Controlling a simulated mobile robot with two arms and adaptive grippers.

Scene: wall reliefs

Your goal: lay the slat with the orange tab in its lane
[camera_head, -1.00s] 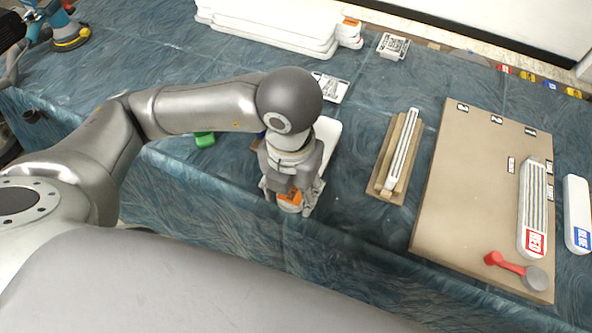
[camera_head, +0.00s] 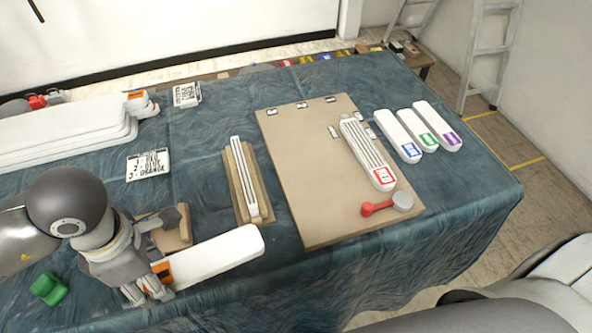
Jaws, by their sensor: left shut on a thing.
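The white slat (camera_head: 215,254) with the orange tab (camera_head: 162,272) is in my left gripper (camera_head: 150,288), which is shut on it at the tab end. The slat points to the right, just left of the tan board (camera_head: 310,215). I cannot tell how high it is above the cloth. The board has small number labels along its far edge. A white slat with a red tab (camera_head: 366,152) and dark grooves lies on the board's right side. The board's left and middle parts are bare. My right gripper is not in view.
Slats with blue (camera_head: 397,135), green (camera_head: 425,128) and purple (camera_head: 437,126) tabs lie right of the board. A red-and-grey tool (camera_head: 388,205) rests on its near part. A grooved strip on a wooden base (camera_head: 245,180) stands left of it. A printed card (camera_head: 148,165) lies farther left.

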